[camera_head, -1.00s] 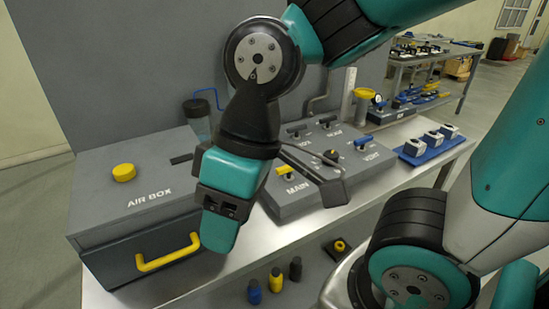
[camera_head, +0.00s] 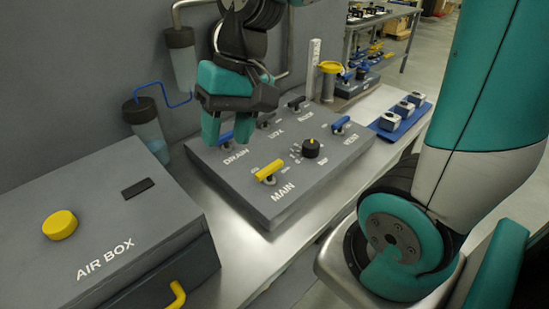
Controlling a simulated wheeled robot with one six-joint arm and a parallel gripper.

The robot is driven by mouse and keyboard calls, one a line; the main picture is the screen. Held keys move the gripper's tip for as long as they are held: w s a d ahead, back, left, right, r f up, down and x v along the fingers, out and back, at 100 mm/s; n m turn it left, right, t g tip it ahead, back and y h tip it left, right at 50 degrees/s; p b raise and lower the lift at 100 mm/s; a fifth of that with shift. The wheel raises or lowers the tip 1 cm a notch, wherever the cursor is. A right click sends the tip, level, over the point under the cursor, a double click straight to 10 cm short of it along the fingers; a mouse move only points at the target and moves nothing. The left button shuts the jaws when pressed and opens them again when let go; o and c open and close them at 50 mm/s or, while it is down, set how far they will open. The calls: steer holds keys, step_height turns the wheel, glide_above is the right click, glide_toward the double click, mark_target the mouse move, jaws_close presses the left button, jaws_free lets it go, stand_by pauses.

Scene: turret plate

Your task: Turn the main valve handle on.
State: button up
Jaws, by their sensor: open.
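The main valve handle (camera_head: 269,171) is a short yellow bar on the front left of the grey valve panel (camera_head: 235,190), just above the word MAIN. It points up and to the right in the picture. My gripper (camera_head: 228,135) is open and empty, with its teal fingers pointing down. It hangs above the back left of the panel, near the blue DRAIN handle (camera_head: 226,138), which it partly covers. The gripper is apart from the yellow handle, up and to the left of it in the picture.
A round black knob (camera_head: 311,148), a blue VENT handle (camera_head: 341,123) and a black handle (camera_head: 297,102) share the panel. The grey AIR BOX (camera_head: 120,215) with a yellow button (camera_head: 60,225) stands left. A blue tray (camera_head: 385,125) lies right.

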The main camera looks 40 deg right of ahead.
steer(key=w+d+f+m, duration=0.2)
steer(key=w+d+m, duration=0.5)
steer(key=d, duration=0.4)
steer(key=m, duration=0.9)
glide_toward(272, 166)
steer(key=p+x, duration=0.1)
steer(key=x, duration=0.8)
jaws_close()
